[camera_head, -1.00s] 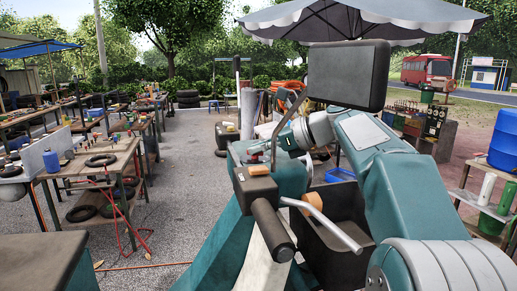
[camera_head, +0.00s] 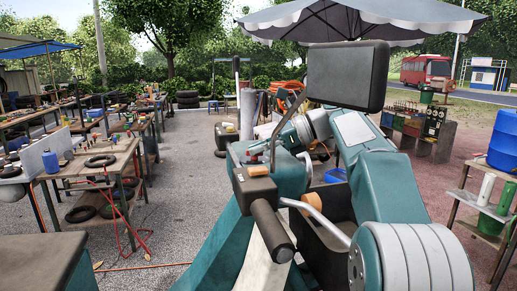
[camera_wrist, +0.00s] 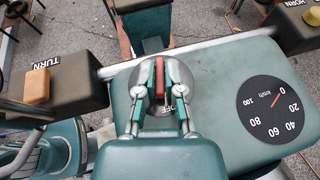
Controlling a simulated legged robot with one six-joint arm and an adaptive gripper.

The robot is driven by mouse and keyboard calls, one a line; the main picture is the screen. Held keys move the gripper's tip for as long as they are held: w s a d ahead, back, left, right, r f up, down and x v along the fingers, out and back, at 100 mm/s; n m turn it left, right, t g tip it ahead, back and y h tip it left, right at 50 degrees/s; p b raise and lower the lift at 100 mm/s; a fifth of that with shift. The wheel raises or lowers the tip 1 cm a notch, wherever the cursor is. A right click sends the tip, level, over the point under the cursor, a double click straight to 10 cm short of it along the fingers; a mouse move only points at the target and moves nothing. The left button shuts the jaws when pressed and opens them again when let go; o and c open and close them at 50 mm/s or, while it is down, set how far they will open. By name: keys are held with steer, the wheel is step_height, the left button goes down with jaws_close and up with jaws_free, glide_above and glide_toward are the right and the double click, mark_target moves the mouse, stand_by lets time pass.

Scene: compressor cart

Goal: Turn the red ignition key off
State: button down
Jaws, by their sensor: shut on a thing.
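The red ignition key (camera_wrist: 160,80) stands in a round grey switch plate (camera_wrist: 148,98) on the teal dashboard (camera_wrist: 211,80), in the wrist view. Its red bar points up and down in the picture. My gripper (camera_wrist: 161,79) is shut on the key, with one finger on each side. Lettering on the switch plate is partly hidden by the fingers. In the head view my gripper is at the dashboard of the teal scooter (camera_head: 283,177), where the key is too small to make out clearly.
A speedometer (camera_wrist: 272,110) lies right of the key. A TURN switch box with an orange button (camera_wrist: 37,86) is at left, and a HORN box (camera_wrist: 296,25) at upper right. A dark mirror (camera_head: 346,76) rises above the handlebar grip (camera_head: 271,230).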

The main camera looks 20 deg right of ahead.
steer(key=c, duration=0.8)
jaws_free()
steer(key=shift+w+f, duration=0.1)
steer(key=shift+o, duration=0.2)
steer(key=shift+t, duration=0.3)
